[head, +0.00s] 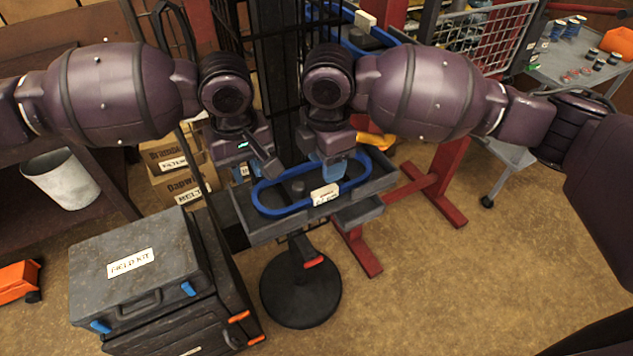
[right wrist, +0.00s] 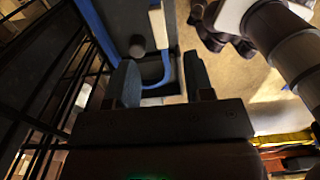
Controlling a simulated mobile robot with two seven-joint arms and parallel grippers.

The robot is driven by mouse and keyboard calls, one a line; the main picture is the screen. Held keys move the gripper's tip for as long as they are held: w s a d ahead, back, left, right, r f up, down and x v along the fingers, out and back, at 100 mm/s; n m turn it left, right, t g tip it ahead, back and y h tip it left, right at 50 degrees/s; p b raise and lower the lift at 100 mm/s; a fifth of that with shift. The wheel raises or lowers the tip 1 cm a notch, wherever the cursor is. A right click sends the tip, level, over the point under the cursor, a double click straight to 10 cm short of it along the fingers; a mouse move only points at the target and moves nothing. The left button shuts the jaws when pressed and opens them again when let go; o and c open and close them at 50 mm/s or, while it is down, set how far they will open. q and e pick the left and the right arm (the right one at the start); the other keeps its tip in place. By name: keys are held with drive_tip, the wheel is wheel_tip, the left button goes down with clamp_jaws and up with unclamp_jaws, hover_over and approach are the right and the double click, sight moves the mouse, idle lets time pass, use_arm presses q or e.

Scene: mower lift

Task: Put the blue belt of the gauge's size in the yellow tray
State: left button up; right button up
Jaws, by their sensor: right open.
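A blue belt (head: 262,205) lies as a long loop in a grey tray-topped stand (head: 283,229), around a dark knob, with a white tag (head: 324,194) whose writing I cannot read. Another blue belt (head: 325,12) is on a rack behind. A yellow object (head: 378,139) shows partly behind the stand; I cannot tell whether it is the yellow tray. I cannot make out the gauge. My right gripper (head: 334,172) is open above the belt's far right part; in the right wrist view its fingers (right wrist: 161,88) stand apart with blue belt beyond them. My left gripper (head: 258,165) hangs near the stand's far left edge.
A grey field kit case (head: 140,265) sits on a dark toolbox at front left. A grey table (head: 575,62) with small items is at far right.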

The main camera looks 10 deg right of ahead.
sight(325, 190)
use_arm(q)
wheel_tip(325, 190, down, 9)
drive_tip(key=shift+w+r, duration=0.1)
drive_tip(key=shift+r, duration=0.1)
use_arm(e)
wheel_tip(325, 190, down, 9)
drive_tip(key=shift+r, duration=0.15)
use_arm(q)
drive_tip(key=c, duration=0.4)
use_arm(e)
drive_tip(key=c, duration=0.4)
use_arm(q)
clamp_jaws()
use_arm(e)
clamp_jaws()
